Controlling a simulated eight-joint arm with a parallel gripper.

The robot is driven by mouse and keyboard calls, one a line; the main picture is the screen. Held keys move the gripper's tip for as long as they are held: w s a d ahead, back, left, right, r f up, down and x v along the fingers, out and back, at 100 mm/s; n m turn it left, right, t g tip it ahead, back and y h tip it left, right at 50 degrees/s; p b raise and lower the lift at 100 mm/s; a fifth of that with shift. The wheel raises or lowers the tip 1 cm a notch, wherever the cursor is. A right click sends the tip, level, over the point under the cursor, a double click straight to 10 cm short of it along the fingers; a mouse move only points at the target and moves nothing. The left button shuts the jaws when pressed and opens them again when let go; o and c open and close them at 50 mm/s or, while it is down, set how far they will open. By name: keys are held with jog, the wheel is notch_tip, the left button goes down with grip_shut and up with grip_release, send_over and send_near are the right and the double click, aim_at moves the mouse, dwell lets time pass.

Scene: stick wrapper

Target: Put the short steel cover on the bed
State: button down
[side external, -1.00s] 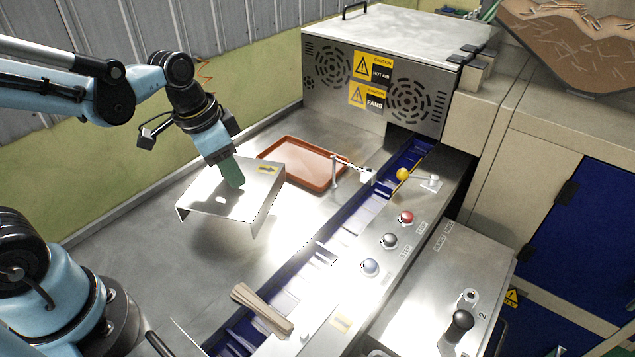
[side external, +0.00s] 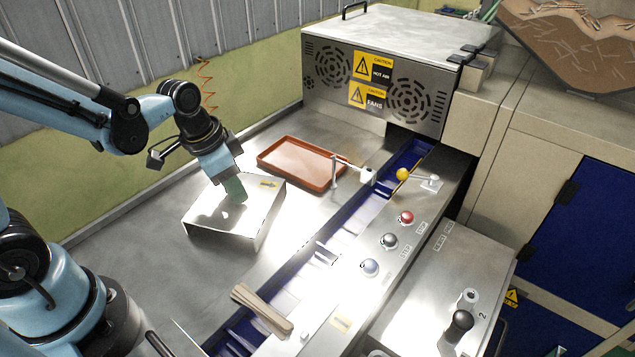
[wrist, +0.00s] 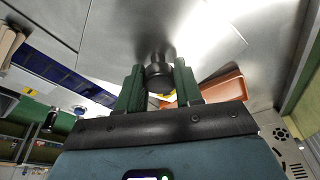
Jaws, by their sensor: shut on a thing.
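The short steel cover (side external: 208,214) is a bent sheet-metal piece with a yellow label, seen left of the centre in the side view. My gripper (side external: 239,196) is above it, with green fingers shut on its dark knob, which shows in the wrist view (wrist: 158,76). The cover's top also fills the upper part of the wrist view (wrist: 125,40). The cover sits level and very low over the bare steel bed (side external: 130,235); I cannot tell if its lower edges touch it. Its far side is hidden.
An orange tray (side external: 273,157) lies behind the cover. A blue conveyor channel (side external: 290,290) runs along the right, with wooden sticks (side external: 262,308) across its near end. A steel hot-air box (side external: 385,75) stands at the back. The bed left of the cover is clear.

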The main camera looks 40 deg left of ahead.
aim_at(225, 209)
jog(key=shift+f, duration=0.1)
jog(key=c, duration=0.8)
grip_release()
jog(key=shift+o, duration=0.2)
jog(key=s+r+n+t+y, duration=0.1)
jog(key=s+r+n+t, duration=0.2)
jog(key=r, duration=0.6)
jog(key=shift+d+n+t, duration=0.25)
jog(key=shift+n+t, duration=0.45)
jog(key=shift+n, duration=0.1)
